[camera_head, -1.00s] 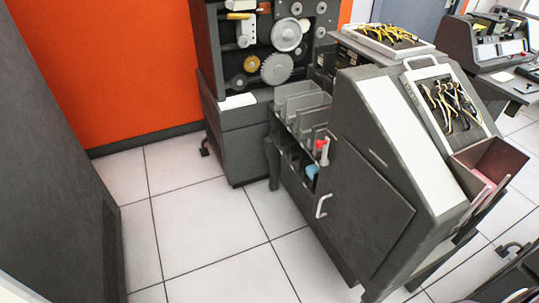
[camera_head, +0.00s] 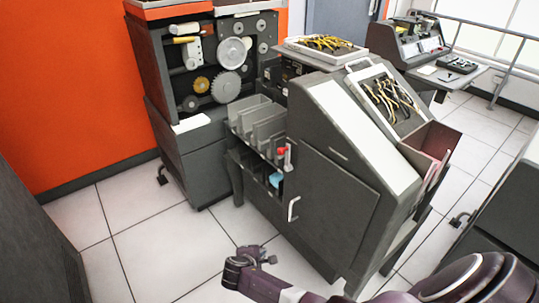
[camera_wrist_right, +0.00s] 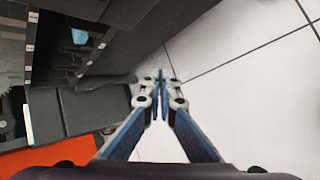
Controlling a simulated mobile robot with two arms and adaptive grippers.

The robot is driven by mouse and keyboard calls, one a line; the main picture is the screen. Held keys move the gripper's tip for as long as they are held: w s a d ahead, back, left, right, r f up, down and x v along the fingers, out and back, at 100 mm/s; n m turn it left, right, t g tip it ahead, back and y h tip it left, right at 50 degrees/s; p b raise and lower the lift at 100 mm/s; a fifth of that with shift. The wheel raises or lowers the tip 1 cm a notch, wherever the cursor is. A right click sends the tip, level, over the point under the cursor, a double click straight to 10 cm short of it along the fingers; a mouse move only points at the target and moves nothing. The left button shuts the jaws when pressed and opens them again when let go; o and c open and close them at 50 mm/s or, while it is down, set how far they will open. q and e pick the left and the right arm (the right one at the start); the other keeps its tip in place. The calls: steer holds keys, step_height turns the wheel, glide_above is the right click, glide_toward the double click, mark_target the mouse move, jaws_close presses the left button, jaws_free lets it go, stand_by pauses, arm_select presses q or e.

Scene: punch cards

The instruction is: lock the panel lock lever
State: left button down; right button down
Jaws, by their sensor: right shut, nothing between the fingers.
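A small lever with a red tip and a grey plate (camera_head: 288,157) stands at the upper left edge of the dark side panel (camera_head: 335,200) of the card machine, in the head view. A pale upright bar handle (camera_head: 293,208) is lower on the same panel edge. Which of the two is the lock lever I cannot tell for certain. My right gripper (camera_head: 250,257) is below and left of both, apart from them, over the floor. In the right wrist view its blue fingers (camera_wrist_right: 161,80) are together and empty. My left gripper is not in view.
Grey card slots (camera_head: 262,120) open left of the panel, with a light blue item (camera_head: 275,179) below them. The tiled floor (camera_head: 160,245) at the lower left is clear. A dark cabinet (camera_head: 490,215) stands at right.

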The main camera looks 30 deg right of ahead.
steer(key=w+d+r+t+h, duration=0.1)
steer(key=w+r+h, duration=0.2)
steer(key=r, duration=1.2)
steer(key=w+d+r+m+t+h, duration=0.1)
steer(key=w+r+h, duration=0.2)
steer(key=w+r, duration=0.4)
step_height(320, 180, up, 9)
steer(key=shift+w+d+r+h, duration=0.1)
steer(key=shift+w+d+h, duration=0.1)
steer(key=shift+w+h, duration=0.1)
steer(key=w+d+p, duration=0.1)
steer(key=d+p, duration=0.2)
steer(key=d, duration=0.6)
steer(key=shift+w+d+f, duration=0.2)
steer(key=shift+f, duration=0.05)
